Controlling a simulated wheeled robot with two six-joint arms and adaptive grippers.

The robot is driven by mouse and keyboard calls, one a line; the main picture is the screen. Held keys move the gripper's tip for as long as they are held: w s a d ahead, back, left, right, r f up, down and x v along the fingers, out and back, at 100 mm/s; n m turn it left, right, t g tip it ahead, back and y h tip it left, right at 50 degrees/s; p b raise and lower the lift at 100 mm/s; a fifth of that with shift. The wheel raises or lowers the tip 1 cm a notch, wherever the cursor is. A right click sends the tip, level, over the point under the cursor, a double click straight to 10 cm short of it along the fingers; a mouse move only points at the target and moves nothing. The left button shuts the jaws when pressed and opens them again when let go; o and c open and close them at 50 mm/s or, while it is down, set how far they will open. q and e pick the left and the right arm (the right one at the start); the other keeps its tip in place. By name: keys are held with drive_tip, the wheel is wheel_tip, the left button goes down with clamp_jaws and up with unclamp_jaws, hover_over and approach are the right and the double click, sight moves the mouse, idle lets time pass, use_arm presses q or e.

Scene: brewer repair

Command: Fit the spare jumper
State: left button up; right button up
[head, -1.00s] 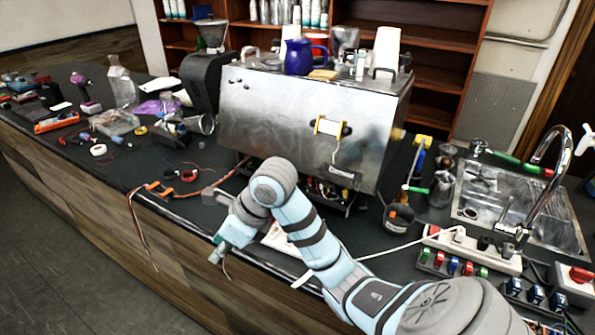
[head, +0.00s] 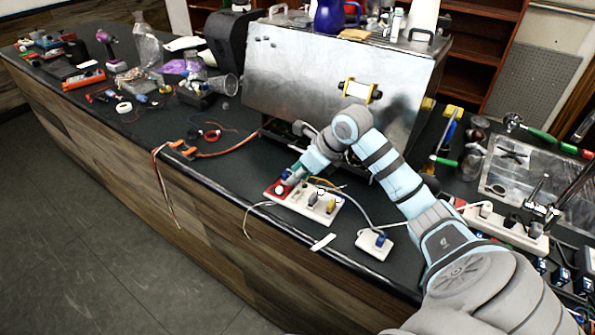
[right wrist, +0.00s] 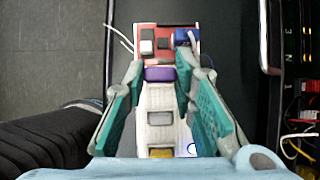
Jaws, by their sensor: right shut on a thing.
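A white strip (head: 322,207) with a red end lies near the counter's front edge, below the steel brewer (head: 325,75). It carries several grey and yellow blocks. My right gripper (head: 290,178) is over its red end. In the right wrist view my right gripper (right wrist: 161,76) is shut on a small purple piece (right wrist: 160,74), lying across the strip between the fingertips. I cannot tell whether this piece is the spare jumper, or whether it touches the strip. Beyond it, the red end shows a black-and-white switch (right wrist: 155,42) and a blue part (right wrist: 185,37). My left gripper is out of view.
A small white box with a blue plug (head: 375,242) and a white label (head: 323,242) lie right of the strip. An orange clamp with wires (head: 182,150) lies to its left. A white cable runs from the small box. A sink is at the right.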

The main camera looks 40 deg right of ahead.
sight(297, 184)
wheel_tip(297, 184, down, 3)
drive_tip(key=shift+f+b, duration=0.1)
drive_tip(key=shift+b, duration=0.85)
drive_tip(key=shift+r, duration=0.2)
drive_tip(key=shift+s, duration=0.1)
drive_tip(key=shift+f+b, duration=0.6)
drive_tip(key=shift+f, duration=0.1)
idle(0.7)
drive_tip(key=o, duration=0.9)
drive_tip(key=shift+r, duration=0.1)
